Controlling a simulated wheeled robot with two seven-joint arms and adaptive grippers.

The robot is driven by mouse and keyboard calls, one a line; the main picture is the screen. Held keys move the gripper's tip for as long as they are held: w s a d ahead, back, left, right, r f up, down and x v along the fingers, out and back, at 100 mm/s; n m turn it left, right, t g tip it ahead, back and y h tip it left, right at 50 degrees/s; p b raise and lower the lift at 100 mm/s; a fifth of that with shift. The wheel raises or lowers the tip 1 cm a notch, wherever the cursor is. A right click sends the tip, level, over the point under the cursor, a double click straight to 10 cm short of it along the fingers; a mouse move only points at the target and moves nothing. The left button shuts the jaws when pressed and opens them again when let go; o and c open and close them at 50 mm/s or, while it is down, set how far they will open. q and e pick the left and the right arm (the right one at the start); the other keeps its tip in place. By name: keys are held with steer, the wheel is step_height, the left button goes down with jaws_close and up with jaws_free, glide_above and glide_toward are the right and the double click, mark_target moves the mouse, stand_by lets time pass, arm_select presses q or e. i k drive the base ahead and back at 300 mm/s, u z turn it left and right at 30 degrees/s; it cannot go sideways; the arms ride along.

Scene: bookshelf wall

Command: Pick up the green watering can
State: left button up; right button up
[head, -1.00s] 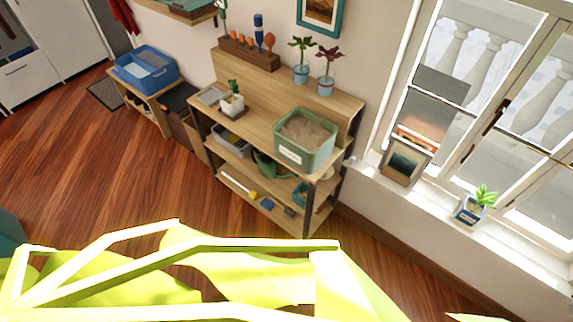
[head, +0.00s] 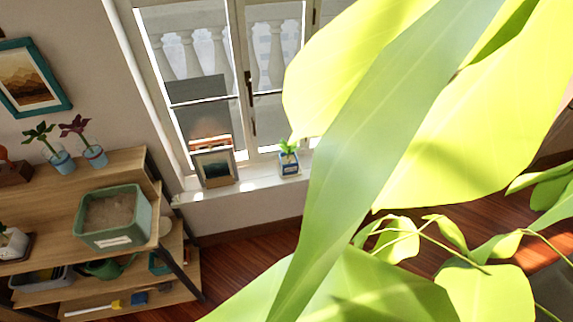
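The green watering can (head: 110,267) is on the middle shelf of the wooden shelf unit (head: 65,213) at the lower left of the head view. It sits below the green bin of soil, and its upper part is partly hidden by the shelf board above. Neither of my grippers is in view.
Large leaves (head: 390,130) of a plant close to the camera cover much of the right half. A framed picture (head: 215,168) and a small potted plant (head: 289,160) stand on the windowsill (head: 250,180). Some wooden floor (head: 240,244) shows bare.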

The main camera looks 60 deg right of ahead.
mark_target(106, 270)
steer(key=u, duration=0.7)
steer(key=i, duration=1.05)
steer(key=z, duration=1)
